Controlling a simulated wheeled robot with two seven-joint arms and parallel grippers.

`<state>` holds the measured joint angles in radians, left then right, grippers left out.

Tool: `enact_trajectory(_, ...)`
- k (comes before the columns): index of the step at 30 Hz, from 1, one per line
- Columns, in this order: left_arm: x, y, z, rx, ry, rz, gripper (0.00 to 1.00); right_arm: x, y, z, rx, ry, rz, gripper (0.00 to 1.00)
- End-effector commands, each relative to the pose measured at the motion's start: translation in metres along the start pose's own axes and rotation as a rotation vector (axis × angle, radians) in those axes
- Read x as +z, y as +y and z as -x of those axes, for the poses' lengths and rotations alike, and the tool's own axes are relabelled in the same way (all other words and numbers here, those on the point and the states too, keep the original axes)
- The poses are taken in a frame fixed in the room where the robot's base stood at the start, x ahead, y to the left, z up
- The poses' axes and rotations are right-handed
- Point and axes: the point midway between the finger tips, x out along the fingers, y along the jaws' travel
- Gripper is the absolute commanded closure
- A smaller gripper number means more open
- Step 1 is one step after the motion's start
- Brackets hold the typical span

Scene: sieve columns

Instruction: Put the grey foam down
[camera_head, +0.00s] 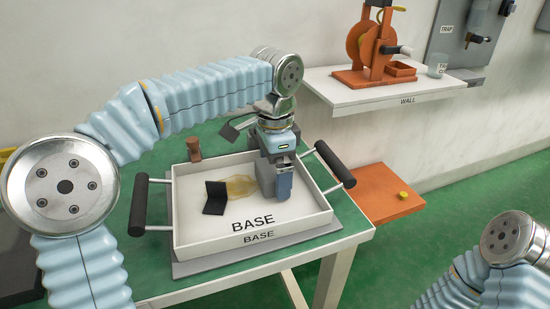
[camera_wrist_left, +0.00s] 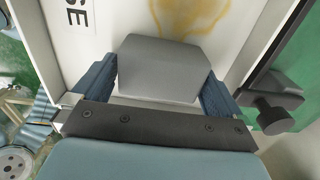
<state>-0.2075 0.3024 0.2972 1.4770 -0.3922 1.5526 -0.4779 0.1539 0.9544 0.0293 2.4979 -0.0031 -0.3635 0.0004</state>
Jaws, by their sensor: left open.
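The grey foam (camera_wrist_left: 160,70) is a smooth grey block, seen in the left wrist view between the two blue fingers of my left gripper (camera_wrist_left: 157,88). In the head view my left gripper (camera_head: 277,192) points down inside the right part of the white tray marked BASE (camera_head: 200,247). The grey foam (camera_head: 265,178) is partly hidden there by the fingers. My left gripper is open around the foam, which appears to be at the tray floor. Whether the fingers touch its sides is hard to tell. My right gripper is out of view; only part of that arm shows at lower right.
A black folded piece (camera_head: 215,199) and a yellowish patch (camera_head: 241,186) are on the tray floor, left of the gripper. The tray has black side handles (camera_head: 335,164). A brown cork-like piece (camera_head: 193,149) stands behind it. A wall shelf (camera_head: 400,95) holds an orange reel device (camera_head: 368,48).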

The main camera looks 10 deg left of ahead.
Motion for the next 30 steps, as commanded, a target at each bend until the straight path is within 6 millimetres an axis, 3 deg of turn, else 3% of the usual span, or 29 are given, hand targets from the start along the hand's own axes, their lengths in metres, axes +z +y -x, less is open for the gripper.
enact_trajectory(15, -0.001, 0.0, 0.105, -0.002, 0.002, -0.001, 0.0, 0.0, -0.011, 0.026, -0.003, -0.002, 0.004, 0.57)
enact_trajectory(21, 0.0, 0.0, 0.12, -0.001, 0.001, -0.001, 0.0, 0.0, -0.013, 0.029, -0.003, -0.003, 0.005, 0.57)
enact_trajectory(30, 0.0, 0.0, 0.12, -0.001, 0.0, -0.001, 0.0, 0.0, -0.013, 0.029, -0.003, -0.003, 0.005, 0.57)
